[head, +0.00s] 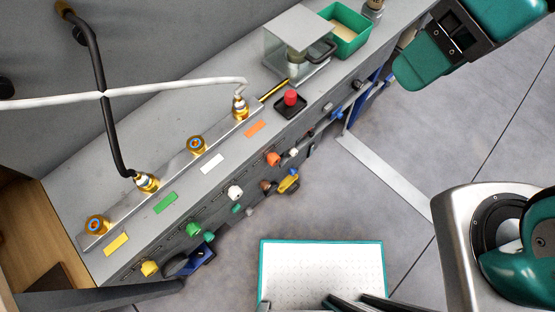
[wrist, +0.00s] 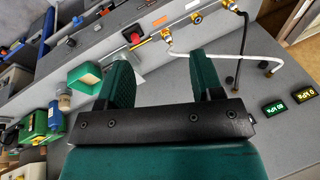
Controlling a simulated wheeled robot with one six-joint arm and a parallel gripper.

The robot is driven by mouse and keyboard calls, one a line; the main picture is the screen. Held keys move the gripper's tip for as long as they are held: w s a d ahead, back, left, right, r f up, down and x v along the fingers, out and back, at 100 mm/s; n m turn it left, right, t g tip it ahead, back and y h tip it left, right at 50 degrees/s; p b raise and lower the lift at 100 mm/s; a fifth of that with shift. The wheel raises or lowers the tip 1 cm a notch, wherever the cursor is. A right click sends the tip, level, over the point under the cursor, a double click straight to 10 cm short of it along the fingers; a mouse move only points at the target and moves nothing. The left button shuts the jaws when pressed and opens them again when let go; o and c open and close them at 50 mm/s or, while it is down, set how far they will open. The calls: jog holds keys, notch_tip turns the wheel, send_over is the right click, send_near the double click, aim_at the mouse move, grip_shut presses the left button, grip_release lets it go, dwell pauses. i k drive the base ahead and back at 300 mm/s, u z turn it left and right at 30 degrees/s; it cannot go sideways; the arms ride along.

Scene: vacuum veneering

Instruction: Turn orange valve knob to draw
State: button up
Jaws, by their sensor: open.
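The orange valve knob (head: 273,159) sticks out from the front face of the grey bench, below the orange label (head: 255,129), in the head view. Which way it is turned is too small to tell. My gripper (head: 418,68) is at the upper right of the head view, to the right of the bench and well apart from the knob. In the wrist view my gripper (wrist: 163,78) is open, with nothing between its two green fingers. I cannot make out the orange knob in the wrist view.
A white knob (head: 235,192), green knob (head: 193,230) and yellow knob (head: 149,268) sit along the same front. A red button (head: 290,98), a clear box (head: 297,40) and a green tray (head: 345,41) stand on top. A white perforated board (head: 322,272) is in front; floor between is clear.

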aim_at(273, 158)
jog(key=z, duration=0.1)
jog(key=k, duration=0.75)
jog(key=z, duration=0.8)
jog(key=i, duration=0.5)
